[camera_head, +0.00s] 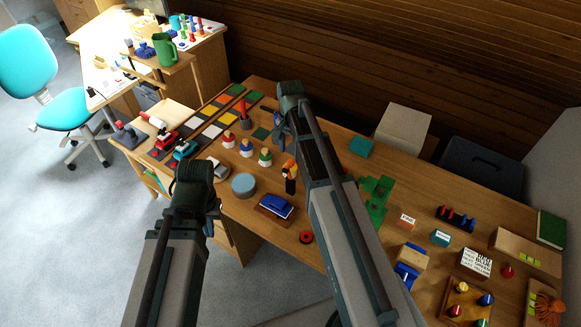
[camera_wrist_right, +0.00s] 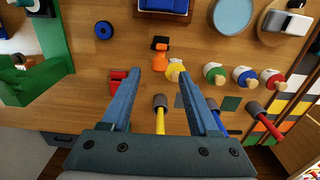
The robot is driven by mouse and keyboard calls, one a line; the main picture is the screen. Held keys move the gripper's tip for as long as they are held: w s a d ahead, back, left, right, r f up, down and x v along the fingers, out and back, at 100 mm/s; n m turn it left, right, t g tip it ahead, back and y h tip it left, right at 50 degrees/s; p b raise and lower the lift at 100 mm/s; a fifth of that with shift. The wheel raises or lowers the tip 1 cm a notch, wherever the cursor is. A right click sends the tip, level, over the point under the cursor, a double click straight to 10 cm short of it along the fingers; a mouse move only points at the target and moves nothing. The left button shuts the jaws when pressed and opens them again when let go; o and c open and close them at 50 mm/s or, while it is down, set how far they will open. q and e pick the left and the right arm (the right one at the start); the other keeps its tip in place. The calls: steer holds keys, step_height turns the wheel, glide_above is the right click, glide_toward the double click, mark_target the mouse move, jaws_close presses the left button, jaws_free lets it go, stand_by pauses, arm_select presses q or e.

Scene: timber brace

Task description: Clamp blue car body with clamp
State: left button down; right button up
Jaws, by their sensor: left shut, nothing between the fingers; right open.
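The blue car body (camera_head: 276,207) rests on a small wooden base near the table's front edge. It also shows at the top of the right wrist view (camera_wrist_right: 165,7). An orange and black piece, apparently the clamp (camera_head: 290,178), stands just behind the car body; it is also in the right wrist view (camera_wrist_right: 161,59). My right gripper (camera_wrist_right: 160,76) is open and empty, its fingers apart over the table with the clamp beyond their tips. In the head view it is mostly behind my arm (camera_head: 279,125). My left gripper (camera_head: 209,227), shut and empty, is partly hidden at the table's front left.
A round blue-grey disc (camera_head: 243,184) lies left of the car body. Several peg figures (camera_head: 247,149) stand in a row behind it. Toy cars (camera_head: 184,150) stand at the left.

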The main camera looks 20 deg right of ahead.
mark_target(290, 161)
step_height(290, 161, down, 5)
steer(key=b, duration=0.4)
steer(key=shift+f, duration=0.2)
steer(key=shift+c, duration=0.3)
jaws_close()
stand_by(0.9)
